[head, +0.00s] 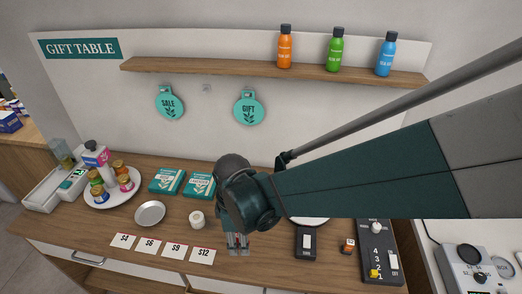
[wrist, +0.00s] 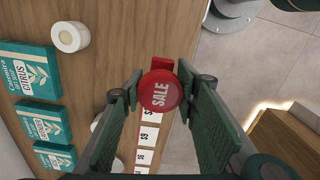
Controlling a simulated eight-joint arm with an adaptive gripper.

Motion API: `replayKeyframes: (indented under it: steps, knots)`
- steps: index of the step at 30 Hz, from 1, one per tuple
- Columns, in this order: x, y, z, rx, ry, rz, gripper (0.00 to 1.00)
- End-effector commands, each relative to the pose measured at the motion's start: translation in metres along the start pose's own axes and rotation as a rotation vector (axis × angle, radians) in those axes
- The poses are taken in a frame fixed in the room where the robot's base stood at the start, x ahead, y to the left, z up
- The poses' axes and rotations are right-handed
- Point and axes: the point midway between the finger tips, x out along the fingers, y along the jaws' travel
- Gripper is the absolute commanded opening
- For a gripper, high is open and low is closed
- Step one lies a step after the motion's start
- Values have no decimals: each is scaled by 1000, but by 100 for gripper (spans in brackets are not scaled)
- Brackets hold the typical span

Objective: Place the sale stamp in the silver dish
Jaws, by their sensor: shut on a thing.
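The sale stamp (wrist: 160,90) is red with a round top reading SALE. In the wrist view it sits between the two fingertips of my gripper (wrist: 157,84), which is shut on it. In the head view my gripper (head: 238,244) is low over the front edge of the counter, right of the $12 card, and mostly hides the stamp. The silver dish (head: 150,214) is round, shallow and empty. It lies on the counter to the left of my gripper, behind the price cards.
A white roll (head: 196,219) stands between the dish and my gripper. Price cards (head: 176,252) line the front edge. Green boxes (head: 167,181) and a plate of small bottles (head: 112,199) lie behind. A black card device (head: 306,243) is at right.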

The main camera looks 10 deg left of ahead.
Motion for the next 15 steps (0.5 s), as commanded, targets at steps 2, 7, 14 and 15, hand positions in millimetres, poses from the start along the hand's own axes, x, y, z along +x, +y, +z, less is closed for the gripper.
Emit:
replayKeyframes:
  steps: [2, 7, 14, 15]
  knots:
    - [0, 0, 0, 0, 0, 0, 18]
    - [-1, 4, -5, 0, 0, 0, 18]
    - [-6, 22, -28, -1, 0, 0, 18]
    - [-7, 27, -34, -2, 0, 0, 18]
